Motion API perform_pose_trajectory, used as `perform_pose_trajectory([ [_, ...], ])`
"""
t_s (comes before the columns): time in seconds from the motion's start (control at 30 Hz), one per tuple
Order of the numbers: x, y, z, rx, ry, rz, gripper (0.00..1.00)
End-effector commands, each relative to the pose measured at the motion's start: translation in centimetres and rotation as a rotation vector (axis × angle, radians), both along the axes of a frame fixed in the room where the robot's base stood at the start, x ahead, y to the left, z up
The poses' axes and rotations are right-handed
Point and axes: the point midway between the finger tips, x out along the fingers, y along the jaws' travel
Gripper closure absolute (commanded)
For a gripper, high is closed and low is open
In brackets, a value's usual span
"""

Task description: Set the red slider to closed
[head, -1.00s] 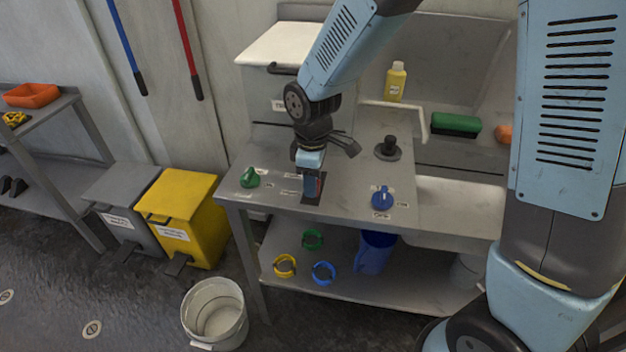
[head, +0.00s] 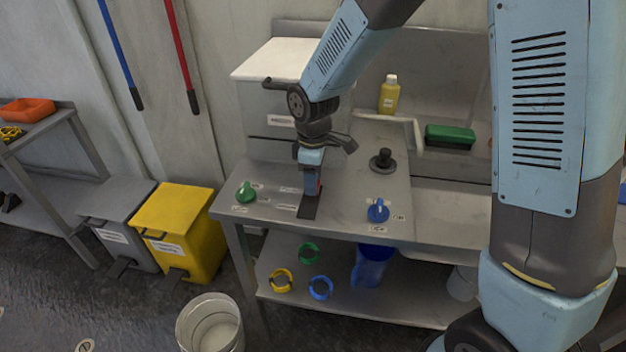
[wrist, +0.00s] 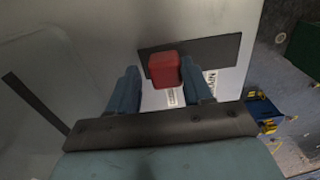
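The red slider (wrist: 164,68) is a block on a dark track plate (wrist: 215,52) in the wrist view. My gripper (wrist: 160,68) is open, with one blue finger on each side of the block. The right finger is very close to it; I cannot tell whether it touches. In the head view my gripper (head: 311,192) points down at the track (head: 308,208), and only a sliver of red shows beside the fingers. Labels (head: 287,207) lie left of the track, too small to read here. In the wrist view a label (wrist: 175,97) is partly hidden by the gripper.
A green knob (head: 245,192) is left of the track and a blue knob (head: 378,210) right of it. A dark round fitting (head: 383,160) stands behind the blue knob. A white-topped box (head: 270,65) is at the back. The panel around the track is mostly bare.

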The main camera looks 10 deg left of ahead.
Motion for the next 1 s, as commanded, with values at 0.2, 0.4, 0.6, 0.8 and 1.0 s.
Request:
perform_pose_trajectory([
  [0.2,-0.1,0.0,0.0,-0.001,0.002,0.001,0.38],
  [0.4,-0.1,0.0,0.2,0.0,0.001,0.001,0.38],
  [0.6,-0.1,0.0,2.6,0.001,-0.001,0.0,0.38],
  [0.8,0.0,0.0,5.5,0.001,0.0,0.001,0.38],
  [1.0,-0.1,0.0,7.1,-0.001,0.002,0.001,0.38],
])
